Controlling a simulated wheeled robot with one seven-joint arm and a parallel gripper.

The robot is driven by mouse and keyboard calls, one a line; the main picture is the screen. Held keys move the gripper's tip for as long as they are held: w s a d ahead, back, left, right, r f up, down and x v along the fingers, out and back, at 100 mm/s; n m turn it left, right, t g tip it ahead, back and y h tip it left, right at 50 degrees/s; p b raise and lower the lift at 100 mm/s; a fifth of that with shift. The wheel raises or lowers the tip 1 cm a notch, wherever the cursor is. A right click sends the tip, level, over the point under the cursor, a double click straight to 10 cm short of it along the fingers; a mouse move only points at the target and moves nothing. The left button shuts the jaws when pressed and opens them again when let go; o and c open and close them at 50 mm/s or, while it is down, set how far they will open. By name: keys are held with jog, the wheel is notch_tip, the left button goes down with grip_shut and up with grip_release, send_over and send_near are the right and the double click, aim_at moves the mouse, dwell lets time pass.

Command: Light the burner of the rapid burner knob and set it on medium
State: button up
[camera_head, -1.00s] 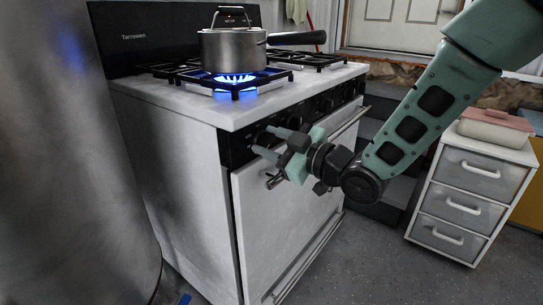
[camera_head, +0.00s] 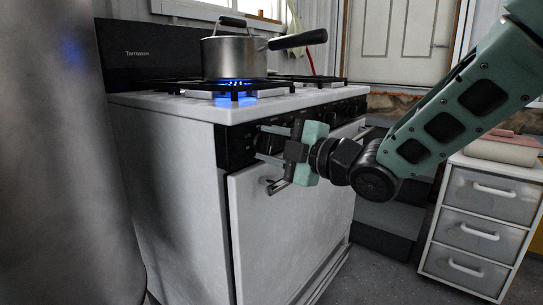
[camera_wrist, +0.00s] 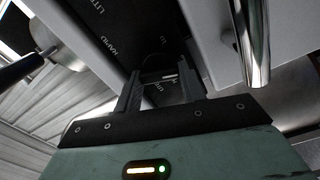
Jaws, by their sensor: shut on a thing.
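The stove's control panel (camera_head: 237,146) runs along its front edge. My gripper (camera_head: 265,143) is at the near left end of this panel, its fingers pointing at it. A blue flame (camera_head: 236,82) burns at the front burner, under a steel saucepan (camera_head: 232,57).
The saucepan's black handle (camera_head: 298,39) points right. The oven door's metal handle (camera_wrist: 252,40) is close beside my gripper in the wrist view. A large metal cylinder (camera_head: 70,170) stands at the left. A white drawer unit (camera_head: 478,228) stands at the right.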

jog(key=shift+f+n, duration=0.1)
jog(key=shift+n, duration=0.2)
jog(key=o, duration=1)
jog(key=b+v, duration=0.2)
jog(key=v, duration=1.5)
jog(key=shift+s+d, duration=0.2)
